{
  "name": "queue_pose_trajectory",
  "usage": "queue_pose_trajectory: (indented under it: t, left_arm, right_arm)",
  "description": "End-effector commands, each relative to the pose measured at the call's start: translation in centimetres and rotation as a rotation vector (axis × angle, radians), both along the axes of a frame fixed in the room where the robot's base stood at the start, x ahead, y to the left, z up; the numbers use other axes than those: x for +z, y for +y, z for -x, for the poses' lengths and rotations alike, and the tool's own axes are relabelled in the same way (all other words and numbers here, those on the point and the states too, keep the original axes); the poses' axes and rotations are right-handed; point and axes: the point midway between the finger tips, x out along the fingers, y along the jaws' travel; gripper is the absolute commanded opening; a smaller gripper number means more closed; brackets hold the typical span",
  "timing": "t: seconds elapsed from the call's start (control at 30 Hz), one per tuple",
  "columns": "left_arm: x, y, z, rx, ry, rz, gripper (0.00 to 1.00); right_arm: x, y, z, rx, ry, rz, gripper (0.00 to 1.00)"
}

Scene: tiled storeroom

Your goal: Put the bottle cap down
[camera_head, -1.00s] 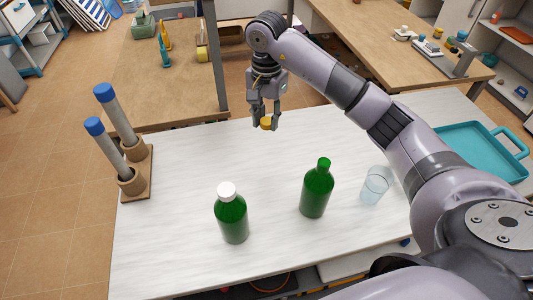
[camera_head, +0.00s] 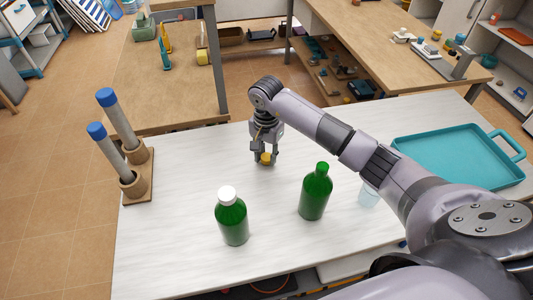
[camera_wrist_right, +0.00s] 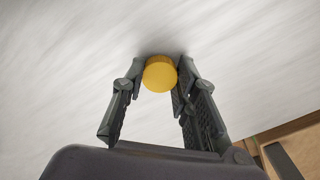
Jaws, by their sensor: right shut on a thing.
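The yellow bottle cap (camera_head: 266,158) is between the fingertips of my right gripper (camera_head: 265,157), low over the white tabletop behind the green bottles. In the right wrist view the round cap (camera_wrist_right: 160,74) sits between both fingertips of the gripper (camera_wrist_right: 160,82), which is shut on it. A dark shadow lies close around the fingertips on the table. I cannot tell whether the cap touches the surface. My left gripper is in neither view.
A white-capped green bottle (camera_head: 232,218) and a second green bottle (camera_head: 315,192) stand in front. A clear glass (camera_head: 368,197) is partly behind my arm. A teal tray (camera_head: 455,150) lies right; a wooden holder (camera_head: 138,188) with blue-capped tubes stands left. The table between is clear.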

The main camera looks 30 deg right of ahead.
Motion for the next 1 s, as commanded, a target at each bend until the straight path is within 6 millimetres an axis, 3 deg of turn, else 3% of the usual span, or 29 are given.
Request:
queue_pose_trajectory:
  t: [0.37, 0.4, 0.7, 1.0]
  left_arm:
    - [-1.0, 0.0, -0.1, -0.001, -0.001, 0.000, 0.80]
    - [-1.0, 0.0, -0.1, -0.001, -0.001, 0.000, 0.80]
    - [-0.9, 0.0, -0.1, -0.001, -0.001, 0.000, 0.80]
    - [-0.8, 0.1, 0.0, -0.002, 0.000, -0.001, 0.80]
  right_arm:
    - [-1.0, 0.0, 0.0, 0.000, 0.001, 0.001, 0.00]
    - [-0.9, 0.0, 0.0, 0.000, 0.001, 0.001, 0.28]
    - [-0.8, 0.0, 0.0, 0.000, 0.001, 0.000, 0.47]
    - [-0.7, 0.0, 0.0, 0.000, 0.001, 0.000, 0.47]
